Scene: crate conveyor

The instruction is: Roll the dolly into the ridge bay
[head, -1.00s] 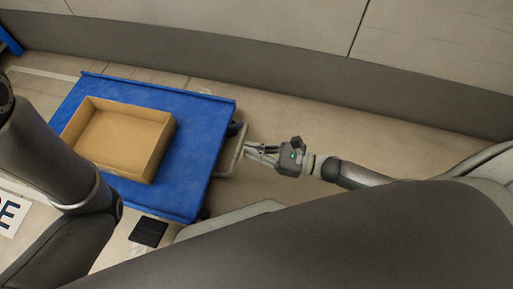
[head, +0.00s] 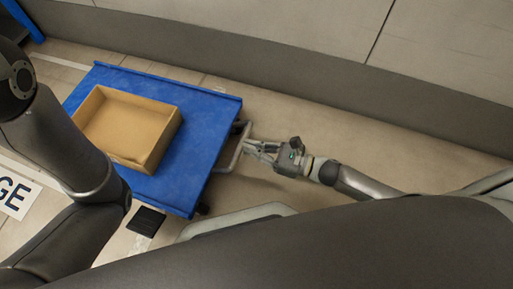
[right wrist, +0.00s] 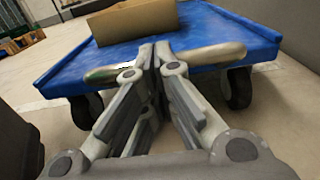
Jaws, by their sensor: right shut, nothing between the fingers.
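The dolly has a flat blue deck (head: 200,160) and carries an open tan box. It also shows in the right wrist view (right wrist: 215,32), with dark wheels under it. Its pale handle bar (head: 236,150) sticks out on the right side in the head view. My right gripper (head: 249,147) is shut with its fingertips at this bar; in the right wrist view (right wrist: 154,50) the closed fingers cross the middle of the bar, with nothing between them.
The tan box (head: 151,155) sits on the deck. A wall (head: 250,62) runs behind the dolly. A dark square pad (head: 147,221) lies on the floor near the deck's front edge. Floor right of the handle is clear. A wooden pallet (right wrist: 22,42) shows at far left.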

